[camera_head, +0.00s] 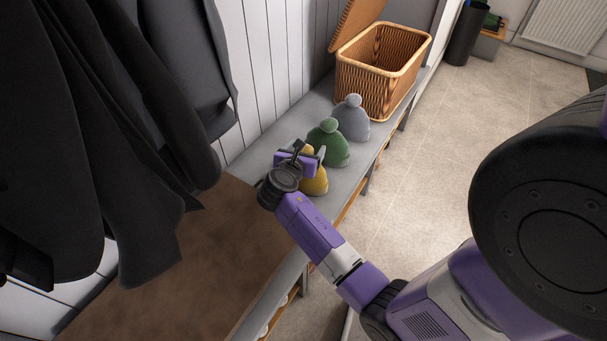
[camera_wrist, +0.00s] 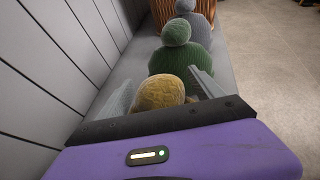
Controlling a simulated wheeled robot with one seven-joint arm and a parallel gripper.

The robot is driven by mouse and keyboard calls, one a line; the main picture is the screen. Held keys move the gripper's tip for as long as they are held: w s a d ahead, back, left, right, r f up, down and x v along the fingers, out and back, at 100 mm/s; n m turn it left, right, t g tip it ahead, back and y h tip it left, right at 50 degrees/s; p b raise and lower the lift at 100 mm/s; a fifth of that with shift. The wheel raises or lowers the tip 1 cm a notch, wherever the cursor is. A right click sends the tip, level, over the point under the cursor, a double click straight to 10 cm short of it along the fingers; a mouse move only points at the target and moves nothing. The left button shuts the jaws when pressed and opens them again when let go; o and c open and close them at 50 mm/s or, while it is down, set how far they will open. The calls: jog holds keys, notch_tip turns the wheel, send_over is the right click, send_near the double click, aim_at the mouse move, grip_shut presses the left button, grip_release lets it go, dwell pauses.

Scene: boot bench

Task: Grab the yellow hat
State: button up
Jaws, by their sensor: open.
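The yellow hat (camera_head: 315,181) sits on the grey bench, nearest of three knitted hats in a row. In the head view my gripper and wrist cover part of it. In the wrist view the yellow hat's top (camera_wrist: 160,93) shows between the two fingers of my gripper (camera_wrist: 165,92), and its lower part is hidden behind the gripper body. My gripper (camera_head: 308,151) is open, with one finger on each side of the hat. I cannot tell whether either finger touches it.
A green hat (camera_head: 328,143) stands just beyond the yellow one, then a grey hat (camera_head: 352,118). An open wicker basket (camera_head: 369,93) stands at the bench's far end. Dark coats (camera_head: 120,120) hang at the left over a brown bench part (camera_head: 190,250). Floor (camera_head: 430,150) at right is clear.

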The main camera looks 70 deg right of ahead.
jog(key=shift+d, duration=0.15)
grip_shut()
jog(key=shift+r, duration=0.1)
dwell(0.3)
